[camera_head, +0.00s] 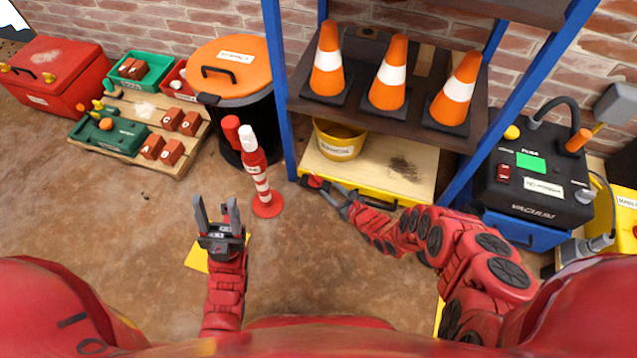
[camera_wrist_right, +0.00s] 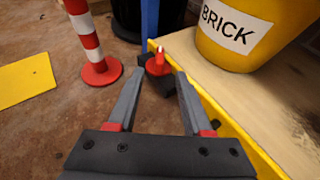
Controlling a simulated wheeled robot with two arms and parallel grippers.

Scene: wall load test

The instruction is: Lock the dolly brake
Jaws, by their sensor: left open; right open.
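The dolly (camera_head: 375,168) is a low platform with a wooden top and yellow sides, standing under the shelf. Its brake is a red lever (camera_head: 316,181) on a dark mount at the front left corner. The red lever also shows in the right wrist view (camera_wrist_right: 157,64), just beyond and between the fingertips. My right gripper (camera_head: 338,197) is open and close to the lever; I cannot tell whether it touches. Its fingers also show in the right wrist view (camera_wrist_right: 158,92). My left gripper (camera_head: 215,210) is open and empty above the floor, pointing up the picture.
A yellow brick bucket (camera_head: 339,140) stands on the dolly. A red-and-white post (camera_head: 262,185) stands left of the brake. Blue shelf uprights (camera_head: 279,90) flank the dolly. Orange cones (camera_head: 389,75) stand on the shelf. A vacuum (camera_head: 535,170) stands right.

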